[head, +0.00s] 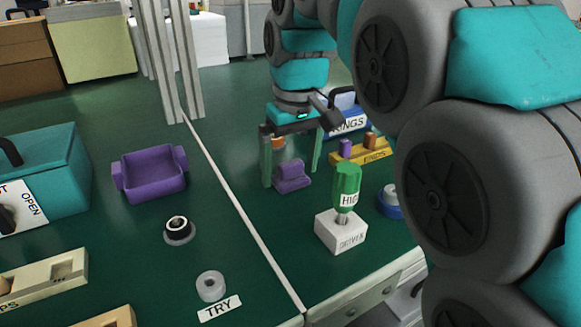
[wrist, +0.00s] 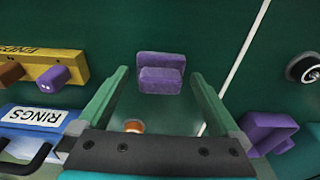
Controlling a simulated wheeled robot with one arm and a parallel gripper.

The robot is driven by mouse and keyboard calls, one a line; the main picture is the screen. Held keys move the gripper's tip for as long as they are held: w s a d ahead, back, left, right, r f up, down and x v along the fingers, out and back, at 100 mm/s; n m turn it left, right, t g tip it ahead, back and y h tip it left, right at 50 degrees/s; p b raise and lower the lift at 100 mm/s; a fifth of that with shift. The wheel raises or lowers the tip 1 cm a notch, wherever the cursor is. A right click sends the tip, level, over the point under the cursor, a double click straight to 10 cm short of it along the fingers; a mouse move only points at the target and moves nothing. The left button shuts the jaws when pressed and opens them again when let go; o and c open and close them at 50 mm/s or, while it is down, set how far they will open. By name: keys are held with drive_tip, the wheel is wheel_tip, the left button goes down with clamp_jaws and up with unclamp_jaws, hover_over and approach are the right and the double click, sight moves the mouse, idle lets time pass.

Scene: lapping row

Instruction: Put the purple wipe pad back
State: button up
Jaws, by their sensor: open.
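The purple wipe pad (head: 291,180), a flat block with a raised grip, lies on the green bench top. In the wrist view the pad (wrist: 161,60) is ahead, framed between the fingertips with gaps on both sides. My gripper (head: 291,174) points down over it, open and empty, its green fingers apart; it also shows in the wrist view (wrist: 160,75). I cannot tell how far the tips are above the bench. An empty purple tray (head: 150,190) with side handles stands to the left; part of it shows in the wrist view (wrist: 268,132).
Right of the pad are a yellow ENDS rack (head: 362,153) with pegs, a blue RINGS box (head: 349,122), and a green-handled tool (head: 346,185) upright in a white block. A pale seam strip (head: 240,211) runs between pad and tray. A black-and-white ring (head: 178,229) sits nearer.

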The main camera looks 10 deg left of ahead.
sight(294, 165)
drive_tip(key=shift+s+d+r, duration=0.15)
drive_tip(key=shift+s+r, duration=0.05)
drive_tip(key=shift+r, duration=1.55)
drive_tip(key=shift+s+d+r, duration=0.1)
drive_tip(key=shift+s+r, duration=0.05)
drive_tip(key=shift+r, duration=1.55)
